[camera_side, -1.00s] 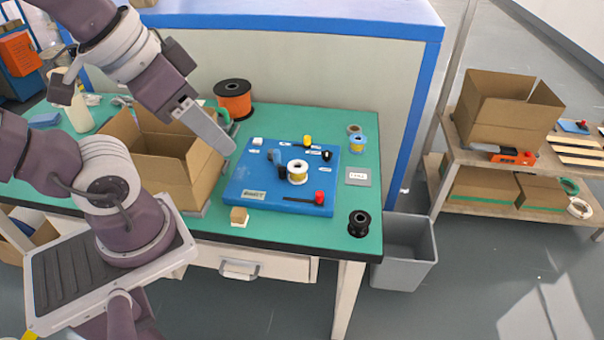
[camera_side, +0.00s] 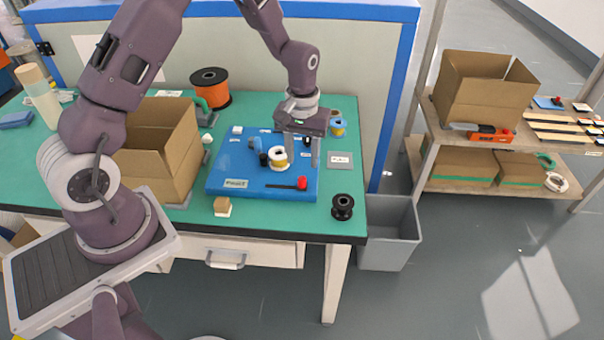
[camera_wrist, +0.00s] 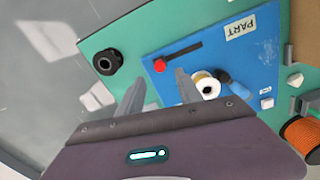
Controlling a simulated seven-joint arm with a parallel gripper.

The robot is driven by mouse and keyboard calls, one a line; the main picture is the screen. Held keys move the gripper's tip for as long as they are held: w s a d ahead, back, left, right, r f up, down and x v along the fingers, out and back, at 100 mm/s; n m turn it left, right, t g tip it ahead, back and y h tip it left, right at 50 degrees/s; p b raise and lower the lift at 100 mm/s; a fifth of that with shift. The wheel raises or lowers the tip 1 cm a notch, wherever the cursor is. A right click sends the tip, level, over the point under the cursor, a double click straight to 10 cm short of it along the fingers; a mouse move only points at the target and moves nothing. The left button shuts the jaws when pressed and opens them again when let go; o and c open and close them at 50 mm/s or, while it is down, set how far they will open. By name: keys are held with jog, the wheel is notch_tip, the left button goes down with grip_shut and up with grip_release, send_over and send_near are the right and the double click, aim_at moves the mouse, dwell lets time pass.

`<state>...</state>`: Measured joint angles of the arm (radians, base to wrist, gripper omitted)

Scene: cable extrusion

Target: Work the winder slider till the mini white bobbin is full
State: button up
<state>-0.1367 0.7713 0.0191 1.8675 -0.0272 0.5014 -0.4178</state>
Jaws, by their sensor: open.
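The blue winder board (camera_side: 225,178) lies on the green table. Its slider has a red knob (camera_side: 302,183) at the right end of a dark slot (camera_side: 279,186) in the side view. The knob also shows in the wrist view (camera_wrist: 160,65). A small white bobbin (camera_side: 278,158) with a yellow winding stands on the board; how full it is I cannot tell. It also shows in the wrist view (camera_wrist: 207,87). My gripper (camera_side: 303,163) is open and empty above the right part of the board, fingers pointing down, apart from the knob. Its fingers also show in the wrist view (camera_wrist: 160,82).
A black spool (camera_side: 342,206) stands at the table's front right corner. An open cardboard box (camera_side: 152,165) is left of the board, with an orange wire spool (camera_side: 210,88) behind. A small brown block (camera_side: 222,206) sits near the front edge. A grey bin (camera_side: 390,235) stands beside the table.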

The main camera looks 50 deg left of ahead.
aim_at(302, 178)
notch_tip(302, 178, down, 6)
jog(key=shift+f, duration=0.25)
jog(key=shift+c, duration=0.4)
grip_shut()
dwell(0.9)
